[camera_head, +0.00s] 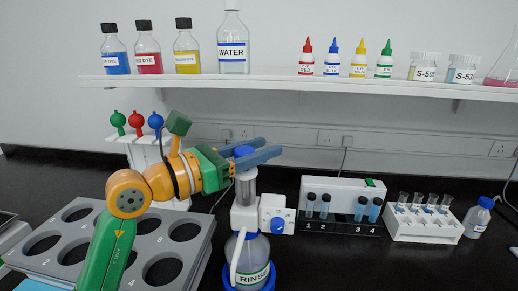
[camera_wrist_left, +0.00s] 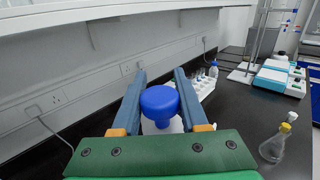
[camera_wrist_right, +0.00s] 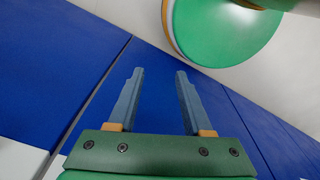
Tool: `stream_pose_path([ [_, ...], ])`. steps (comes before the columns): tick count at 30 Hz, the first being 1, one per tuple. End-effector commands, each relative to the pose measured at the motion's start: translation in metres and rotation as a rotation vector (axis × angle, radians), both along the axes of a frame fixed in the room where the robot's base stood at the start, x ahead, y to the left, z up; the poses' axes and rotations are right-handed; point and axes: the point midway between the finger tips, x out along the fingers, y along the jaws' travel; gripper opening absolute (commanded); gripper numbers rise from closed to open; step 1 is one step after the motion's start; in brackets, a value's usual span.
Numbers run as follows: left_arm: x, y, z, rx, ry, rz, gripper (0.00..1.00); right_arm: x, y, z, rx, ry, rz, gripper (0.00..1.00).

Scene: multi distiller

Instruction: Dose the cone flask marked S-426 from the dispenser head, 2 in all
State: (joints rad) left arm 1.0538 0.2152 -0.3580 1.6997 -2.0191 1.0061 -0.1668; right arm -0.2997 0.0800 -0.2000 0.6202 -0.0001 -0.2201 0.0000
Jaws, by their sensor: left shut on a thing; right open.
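The dispenser head (camera_head: 244,212) sits on a bottle labelled RINSE (camera_head: 250,262), with a clear barrel and a blue-dialled white block. My left gripper (camera_head: 262,153) is shut on the blue knob at its top; the knob (camera_wrist_left: 159,104) shows between the fingers in the left wrist view. A cone flask (camera_wrist_left: 273,147) with a yellowish top stands on the bench at the right of that view; I cannot read a mark on it. No S-426 label is legible. My right gripper (camera_wrist_right: 159,98) is open and empty, facing blue panels, and is outside the head view.
A grey rack with round holes (camera_head: 195,255) stands left of the dispenser. A tube holder (camera_head: 340,208) and a white vial rack (camera_head: 425,220) stand to its right. The shelf (camera_head: 290,86) above carries dye, water and small bottles. Dark bench between racks is bare.

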Motion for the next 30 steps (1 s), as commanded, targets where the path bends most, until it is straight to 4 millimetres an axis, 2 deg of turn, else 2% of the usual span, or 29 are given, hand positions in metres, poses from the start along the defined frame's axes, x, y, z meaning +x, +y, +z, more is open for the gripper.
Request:
stream_pose_path([
  [7, 0.0, 0.0, 0.04, 0.001, -0.003, 0.001, 0.0, 0.0, 0.0, 0.029, 0.0, 0.0, 0.0, 0.5],
  [16, 0.0, 0.0, 0.039, -0.001, -0.002, 0.0, 0.0, 0.0, 0.0, 0.026, 0.0, 0.0, 0.0, 0.5],
  [17, 0.0, 0.0, 0.039, 0.0, -0.001, 0.0, 0.51, 0.0, 0.0, 0.026, 0.0, 0.0, 0.0, 0.5],
  [19, 0.0, 0.0, 0.039, 0.0, -0.001, 0.0, 0.7, 0.0, 0.0, 0.026, 0.0, 0.0, 0.0, 0.5],
  [20, 0.0, 0.0, 0.039, 0.0, -0.001, 0.0, 0.72, 0.0, 0.0, 0.026, 0.0, 0.0, 0.0, 0.5],
  [27, 0.0, 0.0, 0.039, 0.0, -0.001, 0.0, 0.72, 0.0, 0.0, 0.026, 0.0, 0.001, 0.0, 0.5],
  [30, -0.004, 0.008, 0.036, -0.001, -0.003, 0.003, 0.72, 0.0, 0.0, 0.018, 0.0, 0.0, 0.0, 0.5],
])
